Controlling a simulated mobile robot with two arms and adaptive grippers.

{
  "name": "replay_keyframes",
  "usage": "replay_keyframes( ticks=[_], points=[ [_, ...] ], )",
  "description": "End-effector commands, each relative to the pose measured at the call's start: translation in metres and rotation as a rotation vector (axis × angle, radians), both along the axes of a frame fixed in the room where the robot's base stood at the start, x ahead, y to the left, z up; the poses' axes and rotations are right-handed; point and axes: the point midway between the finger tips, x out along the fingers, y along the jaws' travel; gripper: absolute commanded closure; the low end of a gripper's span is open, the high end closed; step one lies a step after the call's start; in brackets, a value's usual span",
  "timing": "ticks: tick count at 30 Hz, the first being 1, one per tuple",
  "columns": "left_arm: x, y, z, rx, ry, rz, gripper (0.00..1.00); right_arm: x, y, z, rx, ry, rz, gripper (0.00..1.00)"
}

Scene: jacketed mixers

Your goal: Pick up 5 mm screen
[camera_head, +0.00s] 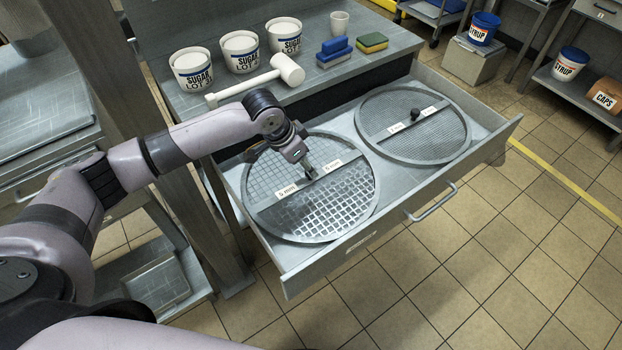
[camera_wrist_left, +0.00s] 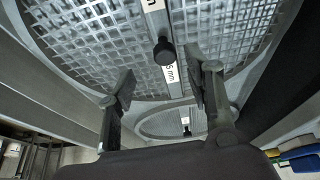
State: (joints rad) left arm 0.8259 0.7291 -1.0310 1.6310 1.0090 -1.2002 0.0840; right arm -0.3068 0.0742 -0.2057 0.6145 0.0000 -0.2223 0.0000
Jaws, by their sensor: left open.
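The 5 mm screen (camera_head: 335,210) is a round coarse grid with a grey rim and a crossbar labelled "5 mm". It lies in the left half of the open drawer (camera_head: 420,222). My left gripper (camera_head: 306,166) is over the middle of its crossbar. In the left wrist view the screen (camera_wrist_left: 95,45) fills the top, and its dark knob (camera_wrist_left: 163,50) stands in line with the gap between the two spread fingers of my left gripper (camera_wrist_left: 161,85). The gripper holds nothing. My right gripper is not in view.
A second, finer screen (camera_head: 440,138) with a black knob lies in the drawer's right half. On the counter behind stand several sugar tubs (camera_head: 192,72), a white mallet (camera_head: 255,82), a blue block (camera_head: 334,52), a sponge (camera_head: 371,44) and a cup (camera_head: 339,24).

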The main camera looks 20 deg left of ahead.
Motion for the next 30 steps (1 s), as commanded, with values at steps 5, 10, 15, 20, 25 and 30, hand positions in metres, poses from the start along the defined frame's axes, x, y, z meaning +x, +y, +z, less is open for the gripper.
replay_keyframes(
  ticks=[5, 10, 15, 20, 25, 30],
  points=[
    [0.004, -0.003, -0.011, 0.000, 0.000, 0.001, 0.53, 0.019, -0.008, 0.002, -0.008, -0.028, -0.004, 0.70],
    [0.013, -0.005, -0.027, 0.001, 0.002, 0.001, 0.53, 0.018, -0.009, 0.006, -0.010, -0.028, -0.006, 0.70],
    [0.021, -0.009, -0.049, 0.001, 0.002, 0.000, 0.53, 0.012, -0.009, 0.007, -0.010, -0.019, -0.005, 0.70],
    [0.024, -0.011, -0.057, 0.000, 0.000, 0.000, 0.53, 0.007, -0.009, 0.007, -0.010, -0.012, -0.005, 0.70],
    [0.024, -0.011, -0.057, 0.000, 0.000, 0.000, 0.53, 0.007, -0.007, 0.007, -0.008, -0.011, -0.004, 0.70],
    [0.024, -0.011, -0.057, 0.000, 0.000, 0.000, 0.64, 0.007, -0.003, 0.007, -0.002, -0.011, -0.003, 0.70]
  ],
)
